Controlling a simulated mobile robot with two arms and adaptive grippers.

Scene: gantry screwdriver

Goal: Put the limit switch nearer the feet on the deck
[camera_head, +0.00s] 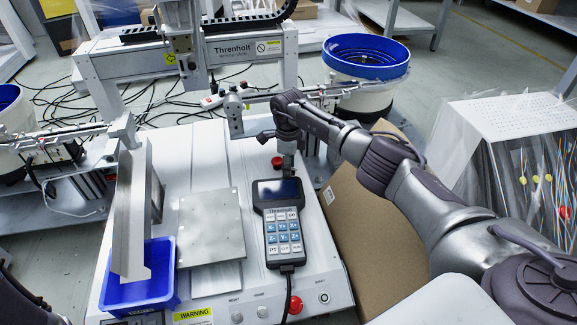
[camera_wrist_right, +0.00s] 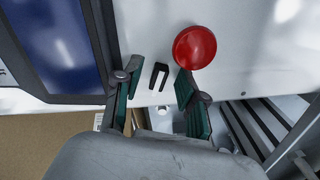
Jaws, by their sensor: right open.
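My right gripper (camera_head: 287,174) points down over the white deck (camera_head: 312,228), just beyond the top of the teach pendant. In the right wrist view the right gripper (camera_wrist_right: 158,100) is open, with its two green-lined fingers apart. A small black U-shaped piece (camera_wrist_right: 158,76) shows against the white surface between and just past the fingertips, not gripped. I cannot tell for sure whether it is a limit switch. No other limit switch can be made out. My left gripper is not in view.
A red button (camera_wrist_right: 195,47) is close beside the right fingers. The teach pendant (camera_head: 283,250) lies on the deck near a metal plate (camera_head: 212,228). A blue bin (camera_head: 172,272) and a tall metal bracket (camera_head: 131,215) stand at left. A cardboard box (camera_head: 365,225) is at right.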

